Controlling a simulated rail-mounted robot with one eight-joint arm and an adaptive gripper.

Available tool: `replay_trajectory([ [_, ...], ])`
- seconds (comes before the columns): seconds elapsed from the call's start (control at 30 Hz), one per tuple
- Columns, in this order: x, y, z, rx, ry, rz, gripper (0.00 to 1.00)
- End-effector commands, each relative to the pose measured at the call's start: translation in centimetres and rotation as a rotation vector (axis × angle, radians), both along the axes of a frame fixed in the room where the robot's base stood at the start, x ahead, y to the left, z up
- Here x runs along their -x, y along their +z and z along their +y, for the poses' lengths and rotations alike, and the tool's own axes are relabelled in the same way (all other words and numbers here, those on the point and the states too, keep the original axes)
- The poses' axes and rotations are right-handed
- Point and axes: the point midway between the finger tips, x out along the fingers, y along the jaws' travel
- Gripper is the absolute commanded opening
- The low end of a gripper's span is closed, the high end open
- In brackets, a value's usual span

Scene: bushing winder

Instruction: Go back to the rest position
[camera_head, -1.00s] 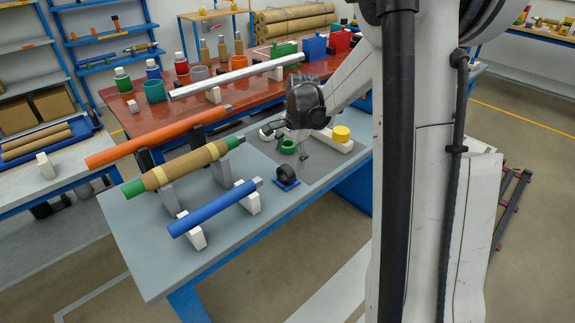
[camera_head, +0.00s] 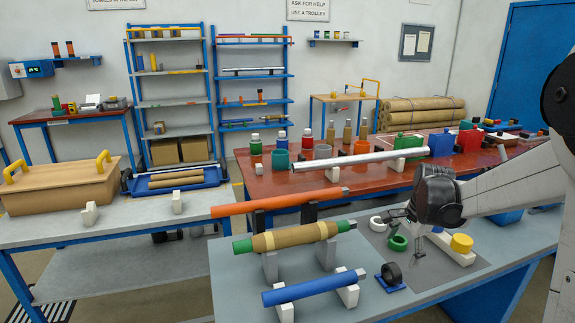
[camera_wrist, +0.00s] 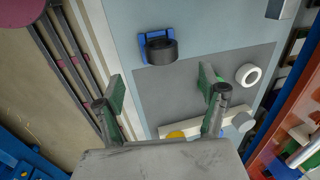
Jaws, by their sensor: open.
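My gripper (camera_head: 405,224) hangs over the grey mat at the right of the near bench in the head view. In the wrist view its two fingers (camera_wrist: 162,95) stand wide apart with nothing between them. Below them are the mat (camera_wrist: 180,90), a black ring on a blue stand (camera_wrist: 160,48), a white ring (camera_wrist: 248,75), and a white holder (camera_wrist: 232,118) with a yellow piece (camera_wrist: 177,135). In the head view a green ring (camera_head: 398,243) lies just below the fingers, apart from them as far as I can tell.
On the near bench, a tan-wrapped bar with green ends (camera_head: 290,237) and a blue bar (camera_head: 310,287) rest on supports left of my gripper. An orange bar (camera_head: 275,203) and a silver bar (camera_head: 355,160) lie behind. The red table (camera_head: 270,182) stands farther back.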

Motion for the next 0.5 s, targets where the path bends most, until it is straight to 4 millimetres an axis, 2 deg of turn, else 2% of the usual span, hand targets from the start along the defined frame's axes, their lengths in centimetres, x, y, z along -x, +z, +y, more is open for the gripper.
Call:
replay_trajectory([
  [0.3, 4.7, 5.6, 5.4, 0.094, 0.257, -0.084, 0.73],
  [0.5, 8.3, 8.3, 8.6, 0.167, 0.436, -0.141, 0.73],
])
